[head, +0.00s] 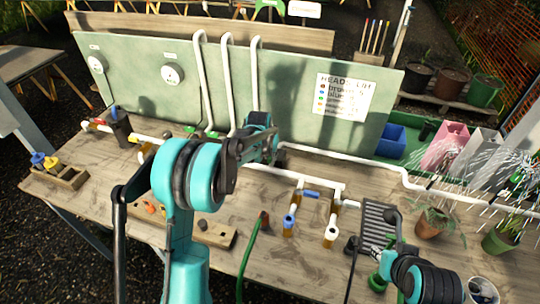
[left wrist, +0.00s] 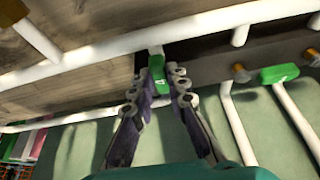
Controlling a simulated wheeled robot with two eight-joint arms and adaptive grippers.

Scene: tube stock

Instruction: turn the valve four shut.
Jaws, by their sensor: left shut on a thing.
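Valve four has a green handle with a white 4 on it. In the left wrist view this handle (left wrist: 157,68) sits between the two fingers of my left gripper (left wrist: 165,80), which is shut on it. The handle points across the long white pipe (left wrist: 190,38), with a pale stub at its far end. In the head view my left gripper (head: 264,142) is at the foot of the green panel and hides the valve. My right gripper (head: 380,254) is at the lower right, and its fingers are too unclear to read.
Another green handle (left wrist: 280,73) lies to the right in the left wrist view, roughly along the pipe. The green panel (head: 300,85) stands behind the bench, with white risers. A green hose (head: 248,250) and a dark grate (head: 378,222) lie on the bench (head: 310,265).

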